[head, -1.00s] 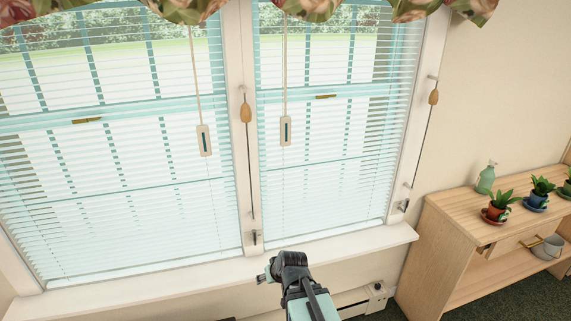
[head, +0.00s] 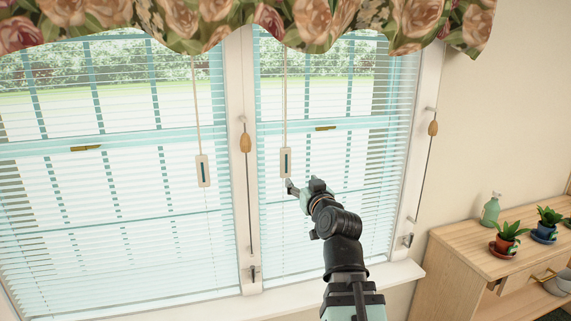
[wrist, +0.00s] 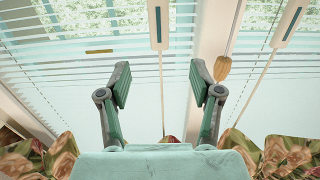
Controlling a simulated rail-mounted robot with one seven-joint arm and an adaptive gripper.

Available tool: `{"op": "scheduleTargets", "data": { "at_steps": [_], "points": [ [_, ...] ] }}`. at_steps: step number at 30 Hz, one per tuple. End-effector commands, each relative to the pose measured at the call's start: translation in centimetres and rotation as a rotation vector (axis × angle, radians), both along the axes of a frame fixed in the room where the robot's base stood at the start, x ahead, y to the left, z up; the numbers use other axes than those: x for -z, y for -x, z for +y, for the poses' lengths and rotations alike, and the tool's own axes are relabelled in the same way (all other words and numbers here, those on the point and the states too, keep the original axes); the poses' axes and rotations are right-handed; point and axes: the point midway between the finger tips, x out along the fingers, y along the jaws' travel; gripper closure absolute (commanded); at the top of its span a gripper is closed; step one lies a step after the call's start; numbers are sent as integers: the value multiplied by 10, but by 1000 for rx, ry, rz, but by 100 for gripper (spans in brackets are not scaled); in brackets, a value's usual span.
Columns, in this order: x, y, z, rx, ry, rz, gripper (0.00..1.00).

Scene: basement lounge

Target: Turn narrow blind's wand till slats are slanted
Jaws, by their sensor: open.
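The narrow blind (head: 375,200) is the right one in the head view, and its slats look nearly flat and open. Its wand is a cream rod ending in a flat cream handle (head: 286,162) with a teal stripe. My gripper (head: 291,187) is open just below this handle in the head view. In the wrist view, which looks upside down, the wand's handle (wrist: 158,25) shows between the two open fingers (wrist: 160,80), further off toward the window. Nothing is held. I cannot tell the exact gap between fingers and wand.
The wide blind (head: 110,215) has a similar wand (head: 203,171) on the left. A wooden cord knob (head: 245,143) hangs on the post between; another knob (head: 433,128) hangs at right. The floral valance (head: 300,20) hangs above, the sill (head: 390,275) runs below, and a plant shelf (head: 470,245) stands right.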

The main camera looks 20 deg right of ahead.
Motion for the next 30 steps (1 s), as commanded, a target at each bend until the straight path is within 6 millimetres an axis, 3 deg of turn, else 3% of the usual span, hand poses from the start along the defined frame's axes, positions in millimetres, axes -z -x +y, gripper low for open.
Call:
{"op": "scheduleTargets", "data": {
  "at_steps": [8,24,30],
  "points": [
    [-10,-18,-5,3,4,-15,35],
    [-10,-122,-21,3,4,-14,35],
    [-9,-152,-26,4,4,-14,35]
  ]
}}
